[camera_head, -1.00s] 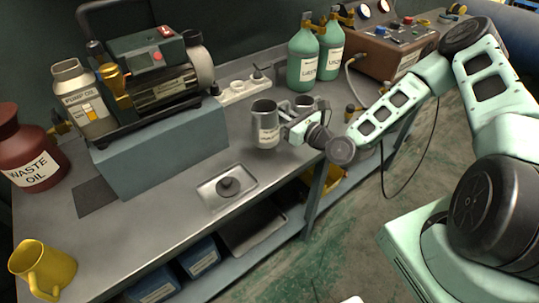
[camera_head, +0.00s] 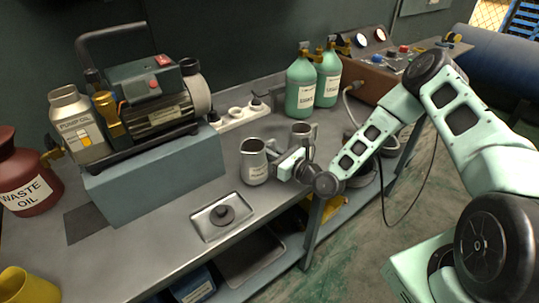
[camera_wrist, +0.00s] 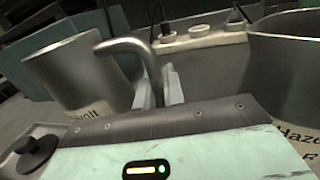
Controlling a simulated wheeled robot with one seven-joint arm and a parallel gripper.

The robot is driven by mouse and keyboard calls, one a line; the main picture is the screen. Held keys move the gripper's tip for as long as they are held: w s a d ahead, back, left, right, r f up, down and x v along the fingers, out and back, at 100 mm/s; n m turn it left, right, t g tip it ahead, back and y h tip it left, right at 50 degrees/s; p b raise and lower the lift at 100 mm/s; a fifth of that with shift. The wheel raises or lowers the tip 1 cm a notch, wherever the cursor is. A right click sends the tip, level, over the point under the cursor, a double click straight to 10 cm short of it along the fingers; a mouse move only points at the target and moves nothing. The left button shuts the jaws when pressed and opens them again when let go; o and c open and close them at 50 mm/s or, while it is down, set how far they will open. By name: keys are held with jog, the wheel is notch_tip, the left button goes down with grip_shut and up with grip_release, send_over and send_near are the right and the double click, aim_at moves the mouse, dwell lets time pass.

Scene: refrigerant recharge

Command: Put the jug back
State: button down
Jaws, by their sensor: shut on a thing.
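A grey metal jug (camera_head: 254,162) with a pale label is at the middle of the bench, just behind a small tray. My gripper (camera_head: 274,160) comes from the right and is shut on the jug's handle. In the wrist view the jug (camera_wrist: 78,70) is at the left, and its bent handle (camera_wrist: 128,46) runs between my fingers (camera_wrist: 162,88). The jug looks nearly upright in the head view. I cannot tell whether its base touches the bench.
A second metal jug (camera_head: 302,135) stands close behind my gripper. The small tray (camera_head: 205,228) holds a dark round knob. A vacuum pump (camera_head: 150,100) on a blue-grey block is at left. A power strip (camera_head: 240,115) and green bottles (camera_head: 300,85) are behind.

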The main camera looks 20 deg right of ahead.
jog(key=shift+f, duration=0.9)
jog(key=shift+f, duration=0.2)
jog(key=c, duration=1.5)
grip_release()
jog(key=shift+r, duration=0.15)
jog(key=shift+r, duration=0.1)
jog(key=b+v, duration=0.3)
jog(key=v, duration=0.8)
jog(key=shift+s+d, duration=0.2)
jog(key=shift+s, duration=0.25)
